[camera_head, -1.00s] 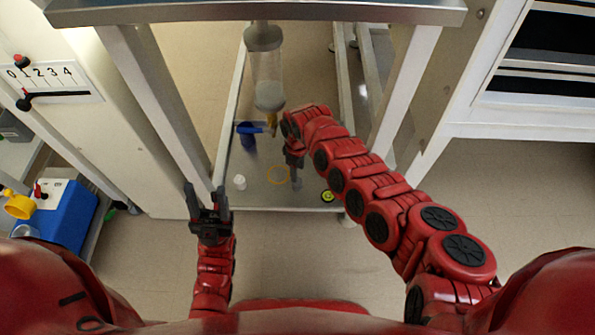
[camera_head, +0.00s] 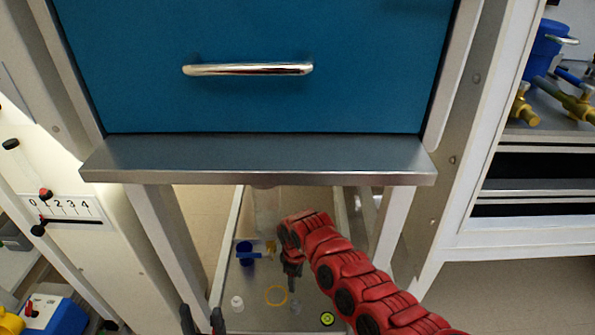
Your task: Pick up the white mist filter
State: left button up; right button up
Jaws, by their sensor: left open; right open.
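A small white piece (camera_head: 237,303), which looks like the mist filter, stands on the grey lower shelf (camera_head: 259,316) under the bench, left of a yellow ring (camera_head: 276,295). My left gripper (camera_head: 203,322) is open at the bottom edge of the picture, left of the white piece and apart from it; most of that arm is out of view. I see nothing held in either gripper.
A blue cup-like part (camera_head: 246,254), a brass fitting (camera_head: 270,248) and a round yellow-green disc (camera_head: 327,319) are also on or over the shelf. The steel bench ledge (camera_head: 260,160) below a blue drawer front (camera_head: 260,100) overhangs it. Legs bound both sides.

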aim_at(237, 304)
jog(key=k, duration=1)
